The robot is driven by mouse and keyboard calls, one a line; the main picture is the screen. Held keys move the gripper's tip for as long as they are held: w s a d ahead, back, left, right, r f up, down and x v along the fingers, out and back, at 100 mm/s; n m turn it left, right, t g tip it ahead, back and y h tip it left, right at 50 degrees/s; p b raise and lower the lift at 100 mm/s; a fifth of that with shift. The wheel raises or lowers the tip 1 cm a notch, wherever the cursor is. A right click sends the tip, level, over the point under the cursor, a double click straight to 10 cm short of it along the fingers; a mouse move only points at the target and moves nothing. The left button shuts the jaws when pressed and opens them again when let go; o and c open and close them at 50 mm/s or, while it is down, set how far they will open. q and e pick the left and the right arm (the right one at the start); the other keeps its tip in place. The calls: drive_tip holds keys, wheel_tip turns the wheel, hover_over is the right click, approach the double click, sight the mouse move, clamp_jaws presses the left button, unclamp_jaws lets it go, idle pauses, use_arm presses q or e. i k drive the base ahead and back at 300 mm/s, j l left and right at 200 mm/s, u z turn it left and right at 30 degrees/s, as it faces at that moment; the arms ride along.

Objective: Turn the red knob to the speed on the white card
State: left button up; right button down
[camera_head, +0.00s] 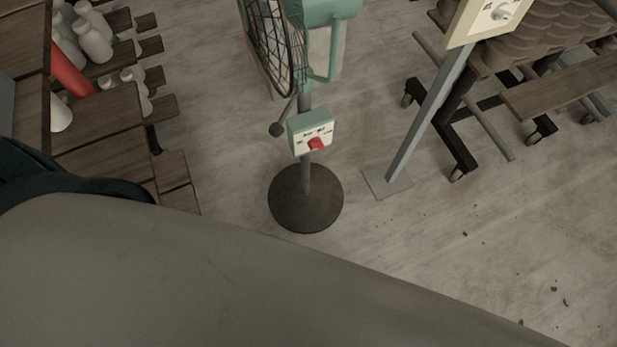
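The red knob (316,144) is on the front of a small green control box (311,131) with a pale face. The box is on the post of a green standing fan (270,40) with a round dark base (306,212). Marks around the knob are too small to read. A cream panel (487,18) with dark marks and a pale round part stands on a grey post at the upper right, cut by the top edge. I cannot tell whether it is the white card. Neither gripper is in view.
Wooden shelving (100,120) with white bottles (93,40) stands at the left. A wheeled rack (460,150) with stacked brown pieces is at the upper right. The panel's grey post (425,125) stands right of the fan. Floor between is open; small dark bits lie at lower right.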

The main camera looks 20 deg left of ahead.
sight(315, 144)
drive_tip(key=k+l, duration=0.15)
drive_tip(key=k, duration=0.2)
drive_tip(key=k+l, duration=0.2)
drive_tip(key=k, duration=0.2)
drive_tip(key=k+l, duration=0.15)
drive_tip(key=k, duration=0.2)
drive_tip(key=u, duration=2.95)
drive_tip(key=j, duration=0.1)
